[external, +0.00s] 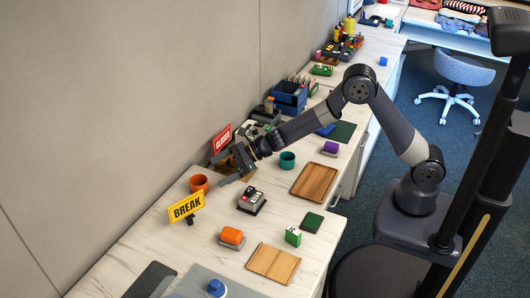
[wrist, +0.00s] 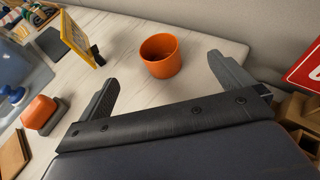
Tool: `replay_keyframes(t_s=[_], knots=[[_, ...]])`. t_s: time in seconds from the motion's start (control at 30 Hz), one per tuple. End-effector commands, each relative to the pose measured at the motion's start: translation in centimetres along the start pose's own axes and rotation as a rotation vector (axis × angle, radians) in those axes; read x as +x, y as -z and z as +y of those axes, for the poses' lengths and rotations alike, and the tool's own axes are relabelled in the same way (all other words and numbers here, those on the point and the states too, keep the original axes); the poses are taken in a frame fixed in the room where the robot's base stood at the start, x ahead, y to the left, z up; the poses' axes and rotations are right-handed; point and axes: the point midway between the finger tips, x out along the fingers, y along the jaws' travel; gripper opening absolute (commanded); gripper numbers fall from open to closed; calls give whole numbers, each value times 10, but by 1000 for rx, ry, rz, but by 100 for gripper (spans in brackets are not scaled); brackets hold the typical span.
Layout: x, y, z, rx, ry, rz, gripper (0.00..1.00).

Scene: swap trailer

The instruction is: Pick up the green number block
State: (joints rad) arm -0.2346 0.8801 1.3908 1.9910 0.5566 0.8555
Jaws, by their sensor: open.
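A small green block with a white marked face (external: 293,236) stands near the front edge of the counter in the external view, beside a dark green pad. It looks like the number block, but its marking is too small to read. I cannot make it out in the wrist view. My gripper (external: 230,170) is above the back of the counter near the wall, up and left of the block and well apart from it. In the wrist view my gripper (wrist: 161,76) has its fingers spread wide with nothing held between them.
An orange cup (wrist: 161,55) stands below and beyond my fingers. A yellow BREAK sign (external: 186,207), a red CLOSED sign (external: 222,138), an orange block (external: 231,236), a teal cup (external: 287,160) and wooden trays (external: 314,182) are around.

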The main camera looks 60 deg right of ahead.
Motion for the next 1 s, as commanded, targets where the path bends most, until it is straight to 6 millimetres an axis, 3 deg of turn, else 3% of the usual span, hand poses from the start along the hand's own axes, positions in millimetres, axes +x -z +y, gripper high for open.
replay_keyframes(t_s=[0.07, 0.47, 0.73, 0.93, 1.0], knots=[[0, 0, 0, 0, 0, 0, 99], [0, 0, 0, 0, 0, 0, 66], [-2, -4, 0, -2, 0, -1, 66], [-20, -49, 0, -7, 1, -7, 66], [-30, -45, 20, -18, -34, -2, 66]])
